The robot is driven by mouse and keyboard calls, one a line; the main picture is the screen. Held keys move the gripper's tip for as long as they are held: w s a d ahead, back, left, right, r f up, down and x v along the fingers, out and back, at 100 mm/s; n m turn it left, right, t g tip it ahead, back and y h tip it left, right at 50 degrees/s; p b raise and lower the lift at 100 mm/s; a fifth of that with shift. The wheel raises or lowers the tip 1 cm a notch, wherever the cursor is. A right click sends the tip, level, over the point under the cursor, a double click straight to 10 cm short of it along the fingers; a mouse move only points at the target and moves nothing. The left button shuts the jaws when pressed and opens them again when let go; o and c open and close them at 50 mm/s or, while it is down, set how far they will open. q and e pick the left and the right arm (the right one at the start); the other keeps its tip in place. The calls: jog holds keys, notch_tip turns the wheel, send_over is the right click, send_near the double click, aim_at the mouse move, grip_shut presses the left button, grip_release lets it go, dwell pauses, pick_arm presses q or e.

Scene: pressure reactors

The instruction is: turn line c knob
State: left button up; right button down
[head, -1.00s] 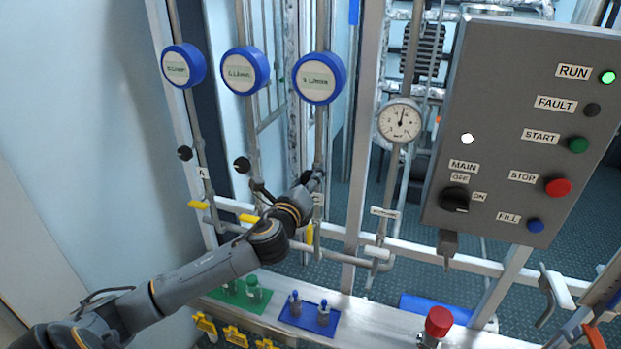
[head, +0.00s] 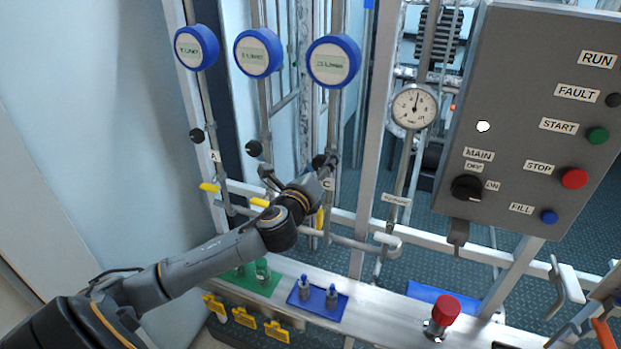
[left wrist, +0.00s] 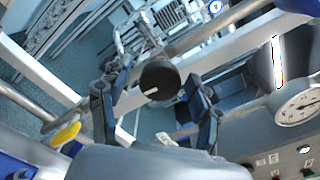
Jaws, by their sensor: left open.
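The line C knob (left wrist: 160,80) is a black round knob with a white mark, seen in the middle of the left wrist view. In the head view it shows only as a dark shape (head: 319,161) at my gripper's tip, partly hidden by my arm. My left gripper (head: 326,170) is at line C. In the left wrist view its fingers (left wrist: 160,95) are open, one on each side of the knob. I cannot tell whether they touch it. The C label (head: 328,184) shows beside the gripper. My right gripper is not in view.
Black knobs of line A (head: 197,135) and the middle line (head: 254,148) stand to the left. Yellow valve handles (head: 209,187) sit below. A gauge (head: 414,106) and control panel (head: 540,110) stand right.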

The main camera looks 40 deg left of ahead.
pick_arm(q)
jog(key=v, duration=1.1)
jog(key=shift+w+a+f, duration=0.1)
jog(key=a+f+n+g+b, duration=0.1)
jog(key=a+f+n+g, duration=0.15)
jog(key=f, duration=0.85)
jog(key=a+f+n+g+b, duration=0.1)
jog(key=a+f+n+g, duration=0.15)
jog(key=f, duration=0.95)
jog(key=s+f+n+g+b, duration=0.1)
jog(key=s+f+n+g, duration=0.2)
jog(key=f, duration=0.9)
jog(key=s+f+n+g+b, duration=0.1)
jog(key=s+f+n, duration=0.4)
jog(key=f, duration=0.6)
jog(key=s+d+f+n+g+h+b, duration=0.1)
jog(key=s+d+f+n+g, duration=0.1)
jog(key=s+d+f, duration=0.3)
jog(key=s+d+f+n+g+h+b, duration=0.1)
jog(key=s+d+f, duration=0.5)
jog(key=s+f, duration=0.7)
jog(key=s+d+f+n+g+h+b, duration=0.1)
jog(key=s+d+f+n+g, duration=0.3)
jog(key=s, duration=1.1)
notch_tip(320, 180, down, 6)
jog(key=d+n+h, duration=0.1)
jog(key=n, duration=0.2)
jog(key=shift+s+d+r, duration=0.15)
jog(key=shift+s+d, duration=0.1)
jog(key=shift+s, duration=0.1)
